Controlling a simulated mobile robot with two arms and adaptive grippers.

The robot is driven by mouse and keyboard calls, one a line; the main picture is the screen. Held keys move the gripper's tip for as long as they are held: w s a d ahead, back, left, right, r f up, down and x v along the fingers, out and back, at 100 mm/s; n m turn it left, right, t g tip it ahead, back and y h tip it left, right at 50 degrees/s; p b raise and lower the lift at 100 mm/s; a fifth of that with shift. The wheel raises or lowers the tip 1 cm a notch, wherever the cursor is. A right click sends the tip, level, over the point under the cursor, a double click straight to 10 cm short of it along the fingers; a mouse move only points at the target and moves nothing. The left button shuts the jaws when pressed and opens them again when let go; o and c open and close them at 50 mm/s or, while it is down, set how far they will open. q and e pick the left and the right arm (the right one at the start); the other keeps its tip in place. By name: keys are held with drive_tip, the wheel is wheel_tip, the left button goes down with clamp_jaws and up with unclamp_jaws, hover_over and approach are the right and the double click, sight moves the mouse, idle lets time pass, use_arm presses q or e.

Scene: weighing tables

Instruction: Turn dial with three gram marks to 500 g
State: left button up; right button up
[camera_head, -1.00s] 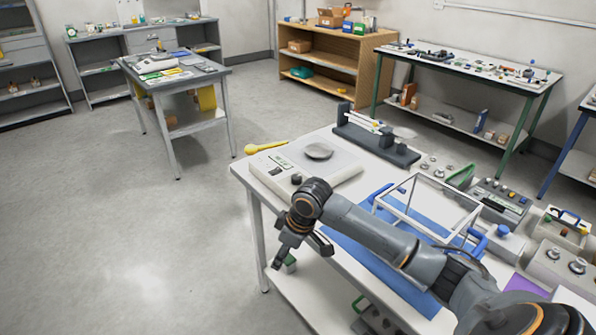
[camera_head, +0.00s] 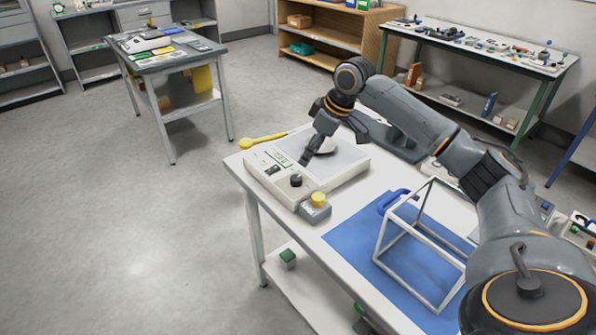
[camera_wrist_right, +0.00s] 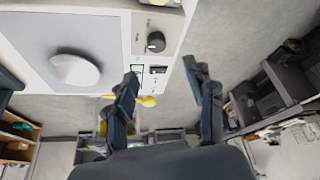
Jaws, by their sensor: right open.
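My right gripper (camera_head: 335,143) is open and empty above the balance, beyond the dial in the head view. In the right wrist view, its spread fingers (camera_wrist_right: 162,72) frame the panel edge, with the dial just past the fingertips. My left gripper is out of view.
A grey box with a yellow knob (camera_head: 318,199) sits right beside the balance. A white open frame (camera_head: 378,238) stands on a blue mat (camera_head: 350,240). A yellow spoon-like tool (camera_head: 248,143) lies behind the balance. Clear floor lies left of the table.

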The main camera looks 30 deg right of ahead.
sight(296, 178)
drive_tip(key=x, duration=0.6)
drive_tip(key=shift+w+d+f, duration=0.25)
drive_tip(key=shift+f, duration=0.1)
drive_tip(key=x, duration=0.3)
drive_tip(key=shift+s+a, duration=0.1)
drive_tip(key=shift+f, duration=0.2)
drive_tip(key=shift+w+f, duration=0.2)
drive_tip(key=shift+c, duration=0.2)
drive_tip(key=c, duration=1.1)
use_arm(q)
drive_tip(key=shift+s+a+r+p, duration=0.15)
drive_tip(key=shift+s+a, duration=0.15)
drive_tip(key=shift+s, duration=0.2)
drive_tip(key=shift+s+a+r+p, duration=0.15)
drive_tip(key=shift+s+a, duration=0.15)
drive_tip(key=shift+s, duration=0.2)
